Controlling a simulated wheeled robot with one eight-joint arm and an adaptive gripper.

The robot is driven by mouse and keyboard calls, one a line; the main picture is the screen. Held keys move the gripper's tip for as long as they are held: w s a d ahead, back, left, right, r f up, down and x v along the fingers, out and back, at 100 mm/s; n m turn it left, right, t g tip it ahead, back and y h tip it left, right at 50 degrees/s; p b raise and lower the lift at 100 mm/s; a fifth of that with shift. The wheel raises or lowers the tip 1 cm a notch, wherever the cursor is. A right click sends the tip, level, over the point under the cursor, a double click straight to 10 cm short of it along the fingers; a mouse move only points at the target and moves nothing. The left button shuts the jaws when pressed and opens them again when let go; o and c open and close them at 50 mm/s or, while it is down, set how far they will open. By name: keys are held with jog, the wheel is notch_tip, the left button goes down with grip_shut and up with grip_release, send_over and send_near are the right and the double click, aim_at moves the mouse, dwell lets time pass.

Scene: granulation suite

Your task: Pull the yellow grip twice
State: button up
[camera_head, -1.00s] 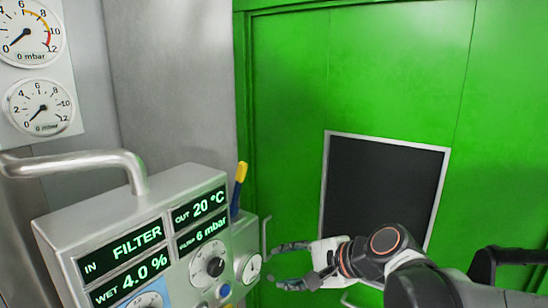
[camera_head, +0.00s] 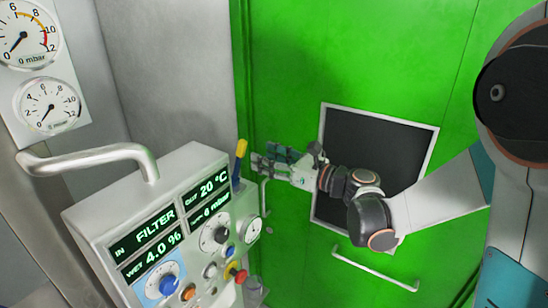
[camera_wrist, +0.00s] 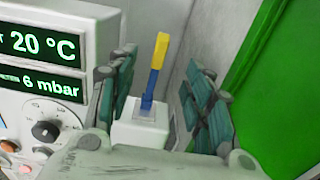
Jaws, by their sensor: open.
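The yellow grip (camera_head: 241,148) tops a blue lever that stands upright at the right side of the grey control panel. In the wrist view the yellow grip (camera_wrist: 160,50) and its blue shaft rise from a small white block, leaning slightly right. My gripper (camera_head: 268,155) is open and close to the right of the grip in the head view. In the wrist view my gripper's (camera_wrist: 158,95) two teal-padded fingers stand on either side of the lever, apart from it. Nothing is held.
The control panel (camera_head: 150,205) has displays, knobs and several coloured buttons. A bent metal pipe (camera_head: 90,158) runs at its upper left. A green door (camera_head: 380,60) with a dark window (camera_head: 365,150) and a handle (camera_head: 375,270) is behind my arm. Gauges (camera_head: 48,105) hang at far left.

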aim_at(245, 150)
jog(key=shift+x, duration=4.35)
jog(key=c, duration=1.1)
jog(key=shift+b, duration=0.3)
jog(key=shift+d+f, duration=0.1)
jog(key=shift+s+d+f+b, duration=0.3)
jog(key=shift+s+d+b, duration=0.15)
jog(key=shift+d, duration=0.1)
jog(key=shift+s+d+f+b, duration=0.3)
jog(key=shift+s+d+b, duration=0.15)
jog(key=shift+d, duration=0.1)
